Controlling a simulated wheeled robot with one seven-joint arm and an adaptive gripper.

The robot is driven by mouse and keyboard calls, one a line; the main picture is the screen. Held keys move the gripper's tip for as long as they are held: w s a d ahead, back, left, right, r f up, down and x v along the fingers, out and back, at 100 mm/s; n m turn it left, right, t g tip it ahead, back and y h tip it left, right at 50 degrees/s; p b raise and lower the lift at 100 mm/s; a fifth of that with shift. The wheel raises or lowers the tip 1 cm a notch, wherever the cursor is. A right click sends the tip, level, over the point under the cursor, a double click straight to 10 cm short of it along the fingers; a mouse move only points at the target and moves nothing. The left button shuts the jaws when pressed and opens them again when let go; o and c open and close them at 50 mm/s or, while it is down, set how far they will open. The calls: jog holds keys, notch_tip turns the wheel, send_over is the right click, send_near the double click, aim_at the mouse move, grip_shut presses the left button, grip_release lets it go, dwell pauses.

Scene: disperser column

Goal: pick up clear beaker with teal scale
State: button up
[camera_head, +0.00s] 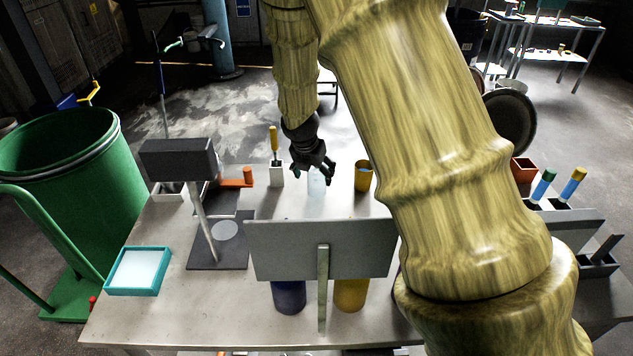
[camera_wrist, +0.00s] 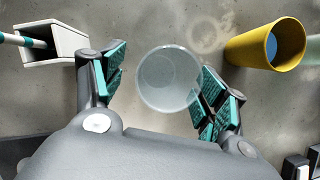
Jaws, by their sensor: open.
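The clear beaker (camera_wrist: 168,79) stands on the grey table between the two fingers of my gripper (camera_wrist: 160,90), seen from above in the wrist view. My gripper is open, with teal pads on both sides of the beaker. The right pads overlap the beaker's edge in the picture; a gap shows at the left pads. In the head view the beaker (camera_head: 316,186) shows faintly below my gripper (camera_head: 315,172). I cannot make out the teal scale.
A yellow cup with blue inside (camera_head: 363,176) stands right of the beaker. A white square holder (camera_head: 277,175) with a yellow-handled tool stands to the left. A grey panel on a post (camera_head: 320,248) stands in front. A disperser stand (camera_head: 203,215) and teal-rimmed tray (camera_head: 137,271) are further left.

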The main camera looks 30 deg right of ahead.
aim_at(318, 179)
jog(key=x, duration=0.1)
jog(key=p+x, duration=0.1)
jog(key=x, duration=0.1)
jog(key=shift+s+d+f, duration=0.1)
jog(key=shift+d, duration=0.2)
jog(key=shift+s+x, duration=0.2)
jog(key=shift+x, duration=0.65)
jog(key=shift+w, duration=0.15)
jog(key=c, duration=1.1)
